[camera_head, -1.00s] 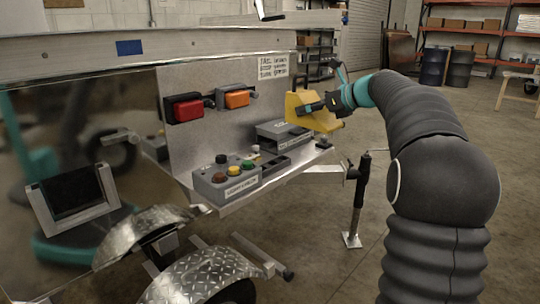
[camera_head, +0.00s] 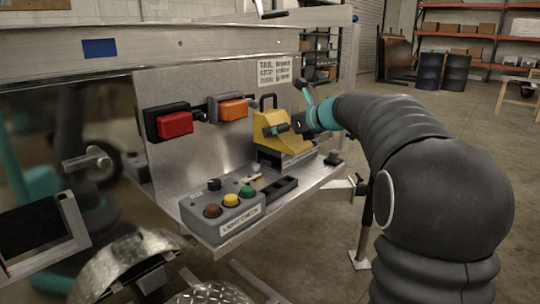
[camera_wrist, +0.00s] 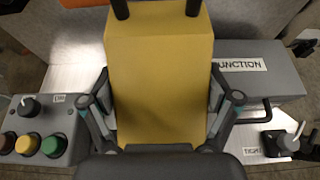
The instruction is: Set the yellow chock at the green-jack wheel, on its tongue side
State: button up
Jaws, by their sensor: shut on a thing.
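The yellow chock (camera_head: 272,130), with a black handle on top, is held above the metal shelf in the head view. It fills the middle of the wrist view (camera_wrist: 160,75). My gripper (camera_head: 290,128) is shut on the chock, with a finger on each side of it in the wrist view (camera_wrist: 160,115). The chock is in front of the grey junction box (camera_head: 290,158); whether it touches the box I cannot tell. A dark jack post with a foot plate (camera_head: 362,258) stands beyond the shelf, partly behind my arm; no green shows on it. The diamond-plate fenders (camera_head: 125,262) hide the wheels.
A light-check box (camera_head: 222,212) with coloured buttons sits on the shelf (camera_head: 240,240). A red lamp (camera_head: 175,124) and an orange lamp (camera_head: 233,109) are on the panel. A small knob fixture (camera_wrist: 285,140) is right of the chock. Open floor lies to the right.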

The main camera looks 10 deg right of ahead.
aim_at(293, 145)
jog(key=a+f, duration=0.1)
jog(key=s+a+f, duration=0.1)
jog(key=a, duration=0.1)
jog(key=shift+f+b, duration=0.65)
jog(key=shift+f, duration=1.25)
jog(key=shift+f+b, duration=0.3)
jog(key=shift+f, duration=0.15)
jog(key=shift+f, duration=0.15)
jog(key=o, duration=1.4)
jog(key=shift+o, duration=0.2)
jog(key=v, duration=0.8)
jog(key=r+p+v, duration=0.1)
jog(key=v, duration=0.3)
